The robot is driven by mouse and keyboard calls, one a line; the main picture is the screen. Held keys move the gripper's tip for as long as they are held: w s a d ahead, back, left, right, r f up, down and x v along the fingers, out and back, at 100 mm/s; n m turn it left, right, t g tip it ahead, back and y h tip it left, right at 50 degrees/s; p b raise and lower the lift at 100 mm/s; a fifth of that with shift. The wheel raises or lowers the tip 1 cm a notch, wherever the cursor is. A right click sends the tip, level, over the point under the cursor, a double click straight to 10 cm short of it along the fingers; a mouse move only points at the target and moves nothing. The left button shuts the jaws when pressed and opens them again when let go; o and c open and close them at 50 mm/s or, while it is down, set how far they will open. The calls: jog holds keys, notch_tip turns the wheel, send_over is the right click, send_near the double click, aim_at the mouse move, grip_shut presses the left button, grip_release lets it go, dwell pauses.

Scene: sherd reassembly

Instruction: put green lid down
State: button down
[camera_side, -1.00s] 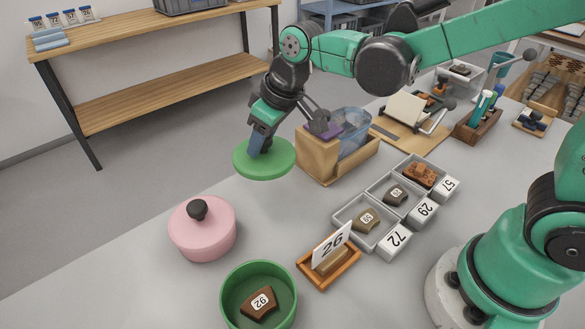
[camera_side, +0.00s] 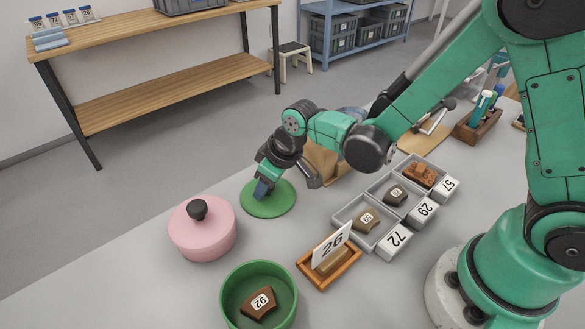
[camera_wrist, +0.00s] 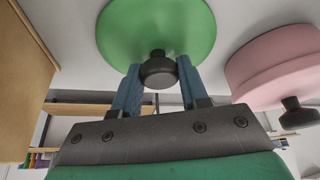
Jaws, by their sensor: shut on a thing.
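The green lid (camera_side: 275,205) is a flat disc at or very close to the table top, beyond the pink pot. My gripper (camera_side: 262,189) is over it, and the arm hides part of its rim. In the wrist view the lid (camera_wrist: 135,25) shows with its dark knob (camera_wrist: 158,70) between the two blue fingers of my gripper (camera_wrist: 158,88), which is shut on the knob. I cannot tell for certain whether the lid touches the table. The open green pot (camera_side: 230,300) stands at the front, with a brown sherd (camera_side: 258,303) marked 92 inside.
A pink pot (camera_side: 200,238) with a dark-knobbed lid stands just left of the green lid; it also shows in the wrist view (camera_wrist: 275,65). A wooden tray (camera_side: 318,280) with card 26 and grey sherd trays (camera_side: 345,214) lie to the right. Grey table between is clear.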

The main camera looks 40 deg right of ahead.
jog(key=shift+f, duration=0.15)
jog(key=shift+c, duration=2.3)
grip_release()
jog(key=v, duration=1.2)
jog(key=s+d+r+m+t+h, duration=0.1)
jog(key=s+d+m+t, duration=0.2)
jog(key=d, duration=0.4)
jog(key=shift+s+d+r+m+h, duration=0.4)
jog(key=shift+s+m, duration=0.4)
jog(key=shift+s, duration=0.45)
